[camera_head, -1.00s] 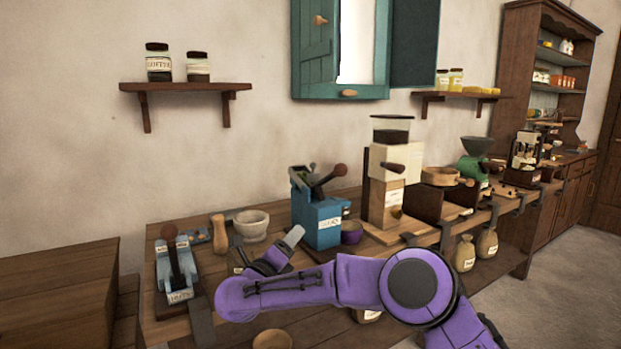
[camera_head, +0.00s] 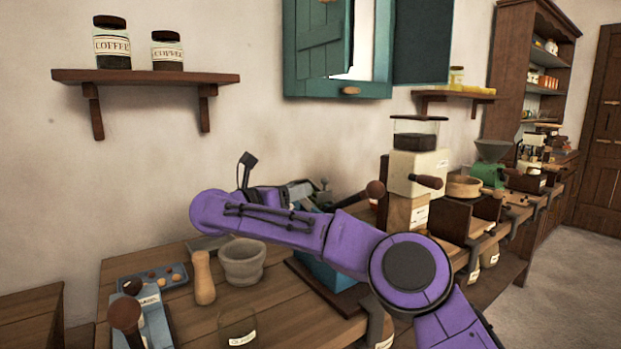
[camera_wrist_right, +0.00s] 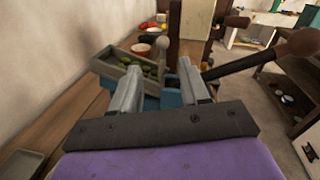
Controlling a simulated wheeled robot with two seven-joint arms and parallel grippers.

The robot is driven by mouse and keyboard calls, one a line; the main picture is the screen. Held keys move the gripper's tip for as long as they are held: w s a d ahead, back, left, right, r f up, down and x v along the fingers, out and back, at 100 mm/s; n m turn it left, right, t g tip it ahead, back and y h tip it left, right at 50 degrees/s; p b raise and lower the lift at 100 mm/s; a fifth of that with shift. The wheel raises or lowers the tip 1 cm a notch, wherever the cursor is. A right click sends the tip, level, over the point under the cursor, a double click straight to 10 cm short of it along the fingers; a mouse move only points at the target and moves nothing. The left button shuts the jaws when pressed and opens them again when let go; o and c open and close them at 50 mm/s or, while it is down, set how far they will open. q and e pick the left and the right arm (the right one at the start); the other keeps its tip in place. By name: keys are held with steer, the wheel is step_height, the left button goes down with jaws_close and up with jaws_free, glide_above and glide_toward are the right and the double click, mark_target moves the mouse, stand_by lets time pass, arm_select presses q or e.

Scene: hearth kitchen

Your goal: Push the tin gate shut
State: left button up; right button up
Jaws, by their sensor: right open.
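The blue grinder (camera_head: 328,272) stands on the bench, mostly hidden behind my right arm. Its open tray-like top (camera_wrist_right: 122,64) holds green pieces in the right wrist view. A pale knob (camera_wrist_right: 162,44) on a short stem stands just beyond my right fingertips; it may belong to the tin gate, but I cannot make out the gate plate for certain. My right gripper (camera_wrist_right: 160,68) is open and appears empty over the near side of the grinder. In the head view my gripper (camera_head: 297,189) is largely hidden by my arm. My left gripper is not in view.
A crank with a dark red knob (camera_head: 376,189) sticks out beside my right gripper. A stone mortar (camera_head: 243,262), a pestle (camera_head: 204,278) and a glass jar (camera_head: 238,330) stand nearby. A cream grinder (camera_head: 417,165) stands beyond. The wall is close behind the bench.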

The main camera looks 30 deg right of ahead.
mark_target(322, 182)
steer(key=x, duration=0.3)
steer(key=p+x, duration=0.1)
steer(key=x, duration=0.6)
steer(key=shift+s+d+r+p, duration=0.2)
steer(key=shift+s+d+p, duration=0.05)
steer(key=shift+d+p, duration=0.1)
steer(key=shift+a, duration=0.1)
